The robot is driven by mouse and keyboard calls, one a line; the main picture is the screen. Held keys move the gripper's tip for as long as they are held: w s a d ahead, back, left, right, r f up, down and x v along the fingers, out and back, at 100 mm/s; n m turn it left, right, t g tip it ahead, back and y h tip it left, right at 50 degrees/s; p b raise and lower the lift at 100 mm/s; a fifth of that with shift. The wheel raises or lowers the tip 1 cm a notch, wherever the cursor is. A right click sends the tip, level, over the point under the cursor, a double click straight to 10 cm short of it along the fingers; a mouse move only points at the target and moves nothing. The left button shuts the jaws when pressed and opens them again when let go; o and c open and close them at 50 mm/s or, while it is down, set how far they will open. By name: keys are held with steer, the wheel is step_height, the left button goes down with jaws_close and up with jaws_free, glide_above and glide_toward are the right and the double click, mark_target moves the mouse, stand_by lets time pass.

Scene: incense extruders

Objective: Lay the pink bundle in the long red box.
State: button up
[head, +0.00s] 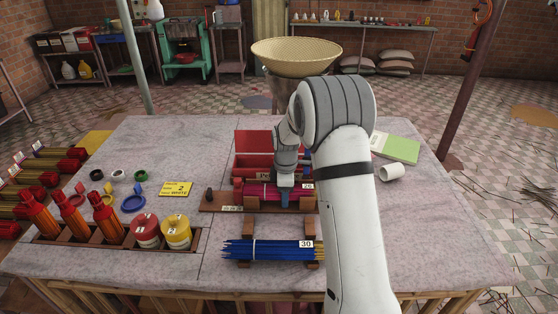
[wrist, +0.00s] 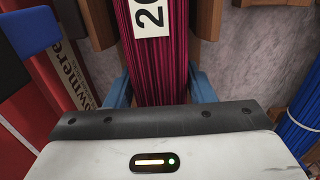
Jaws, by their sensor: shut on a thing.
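The pink bundle (head: 262,192) of thin sticks lies on wooden supports in the middle of the table, with a white number tag at its right end. In the wrist view the bundle (wrist: 172,72) runs between the blue fingers of my gripper (wrist: 160,90). My gripper (head: 285,197) is shut on the bundle from above. In the head view the arm hides part of its right side. The long red box (head: 255,163) lies just behind the bundle, with its lid (head: 253,142) standing open at the back. Its inside is mostly hidden.
A blue bundle (head: 265,250) lies on supports in front. The right front is clear.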

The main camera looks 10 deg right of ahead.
steer(key=shift+r+p, duration=1.45)
steer(key=shift+r, duration=1.1)
steer(key=shift+f, duration=0.1)
